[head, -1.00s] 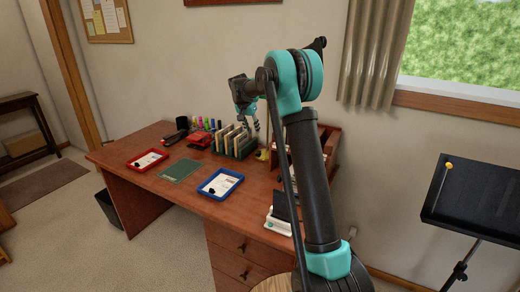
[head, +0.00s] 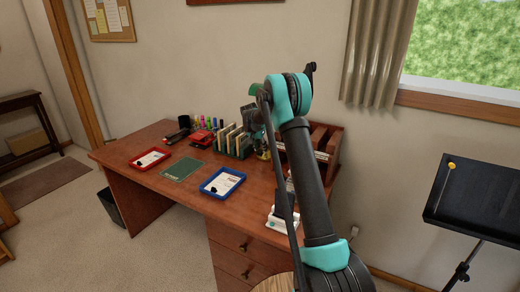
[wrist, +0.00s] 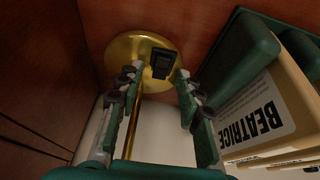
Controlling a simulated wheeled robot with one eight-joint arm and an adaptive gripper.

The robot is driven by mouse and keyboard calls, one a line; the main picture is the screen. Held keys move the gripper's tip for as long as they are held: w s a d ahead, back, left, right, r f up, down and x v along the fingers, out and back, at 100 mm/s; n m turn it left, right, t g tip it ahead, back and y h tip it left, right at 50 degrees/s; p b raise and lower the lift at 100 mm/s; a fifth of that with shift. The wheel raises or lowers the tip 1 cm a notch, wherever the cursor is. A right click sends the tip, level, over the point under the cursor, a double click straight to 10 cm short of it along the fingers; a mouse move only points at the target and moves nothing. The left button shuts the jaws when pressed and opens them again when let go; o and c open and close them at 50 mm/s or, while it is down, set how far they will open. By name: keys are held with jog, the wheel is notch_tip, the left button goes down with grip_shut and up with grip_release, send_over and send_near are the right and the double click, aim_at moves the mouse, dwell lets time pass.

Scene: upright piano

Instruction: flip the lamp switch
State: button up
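The lamp has a round brass base (wrist: 122,50) on the brown desk, with a small black switch (wrist: 162,62) on top of it. A thin brass stem (wrist: 135,125) rises on the left side of the wrist view. My gripper (wrist: 156,78) is open and empty, with its fingertips pointing at the base. The switch shows between the two fingertips, a little beyond them. Whether a fingertip touches it, I cannot tell. In the head view my arm hides most of the lamp and the gripper.
A green rack of upright cards (wrist: 270,105), one labelled BEATRICE, is close to the right finger. A wooden organizer (head: 329,140) stands behind my arm. A blue tray (head: 222,183), a green mat (head: 183,169) and a red tray (head: 150,159) lie on the desk (head: 185,193).

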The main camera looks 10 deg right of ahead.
grip_shut()
dwell(0.3)
jog(key=shift+w+d+g+y, duration=0.15)
jog(key=shift+g+y, duration=0.15)
jog(key=shift+g, duration=0.4)
grip_release()
